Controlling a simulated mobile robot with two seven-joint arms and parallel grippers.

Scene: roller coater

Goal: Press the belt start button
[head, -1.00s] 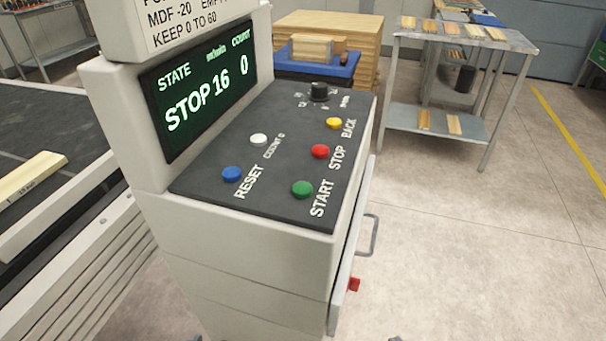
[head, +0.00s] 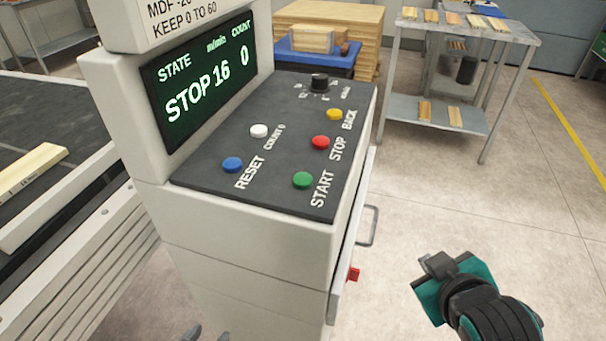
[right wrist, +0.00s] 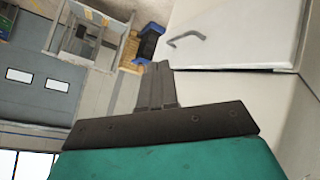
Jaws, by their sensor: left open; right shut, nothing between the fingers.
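The green START button (head: 303,180) sits at the near right of the dark sloped panel (head: 215,185). The display (head: 203,82) reads STOP, 16 and 0. My left gripper (head: 208,334) shows only as grey fingertips at the bottom edge, set apart, in front of the cabinet and below the panel. My right gripper (head: 432,268), teal and dark grey, is to the right of the cabinet, below panel level and apart from it. Its shut, empty fingers (right wrist: 157,85) show in the right wrist view.
Red STOP (head: 321,143), yellow BACK (head: 334,114), blue RESET (head: 232,165) and white COUNT 0 (head: 259,131) buttons share the panel with a black knob (head: 319,83). A door handle (head: 370,226) juts from the cabinet's right side. A conveyor (head: 75,205) stands left.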

